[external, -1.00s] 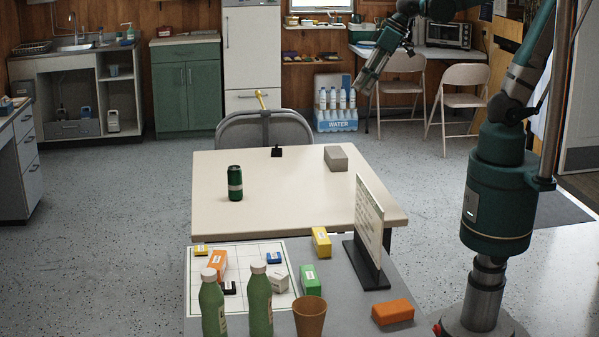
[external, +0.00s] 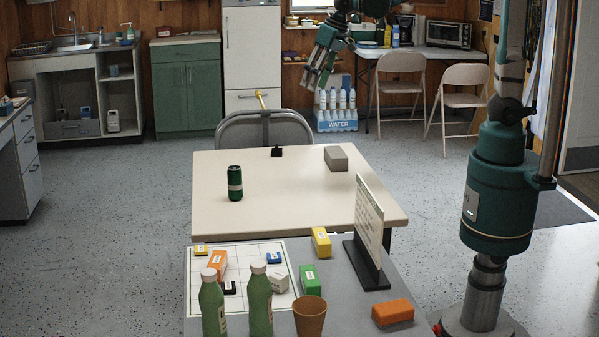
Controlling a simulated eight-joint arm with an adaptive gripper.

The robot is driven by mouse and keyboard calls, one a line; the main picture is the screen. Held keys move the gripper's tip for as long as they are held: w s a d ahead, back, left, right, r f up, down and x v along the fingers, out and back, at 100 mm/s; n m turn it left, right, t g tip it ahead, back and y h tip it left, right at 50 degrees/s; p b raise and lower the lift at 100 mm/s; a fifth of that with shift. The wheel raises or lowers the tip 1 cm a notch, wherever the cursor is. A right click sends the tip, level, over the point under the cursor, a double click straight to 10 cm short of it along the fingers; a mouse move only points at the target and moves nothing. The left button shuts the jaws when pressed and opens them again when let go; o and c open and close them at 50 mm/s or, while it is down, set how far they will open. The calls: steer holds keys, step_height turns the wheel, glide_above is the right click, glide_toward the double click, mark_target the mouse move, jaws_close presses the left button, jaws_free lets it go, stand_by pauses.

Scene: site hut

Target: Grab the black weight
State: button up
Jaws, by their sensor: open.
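A small black labelled block (external: 229,287) lies on the white grid sheet (external: 240,253) on the near grey table, partly hidden behind two green bottles. Another small black object (external: 276,152) sits at the far edge of the cream table; it is too small to tell which of the two is the black weight. My gripper (external: 318,83) is open and empty, high up and pointing down, in the picture above the grey block. It touches nothing.
The cream table (external: 290,205) holds a dark green can (external: 235,183) and a grey block (external: 336,158). An upright sign (external: 369,225), several coloured blocks, green bottles (external: 259,303) and a brown cup (external: 310,316) crowd the near table. The cream table's middle is clear.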

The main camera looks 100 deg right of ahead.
steer(key=w+d+f+m+g, duration=0.1)
steer(key=w+d+f, duration=0.15)
steer(key=d, duration=0.25)
steer(key=w+d+f+m, duration=0.2)
steer(key=w+d, duration=0.1)
steer(key=d, duration=0.1)
steer(key=m+g+y, duration=0.1)
steer(key=m+g, duration=0.2)
steer(key=m, duration=0.5)
glide_above(277, 145)
steer(key=f, duration=2.3)
steer(key=shift+w+a+f+p, duration=0.2)
steer(key=shift+a+f+p, duration=0.1)
steer(key=shift+a+f, duration=0.1)
steer(key=shift+d+f, duration=0.2)
steer(key=shift+f, duration=0.15)
steer(key=shift+s, duration=0.1)
steer(key=shift+f, duration=1.25)
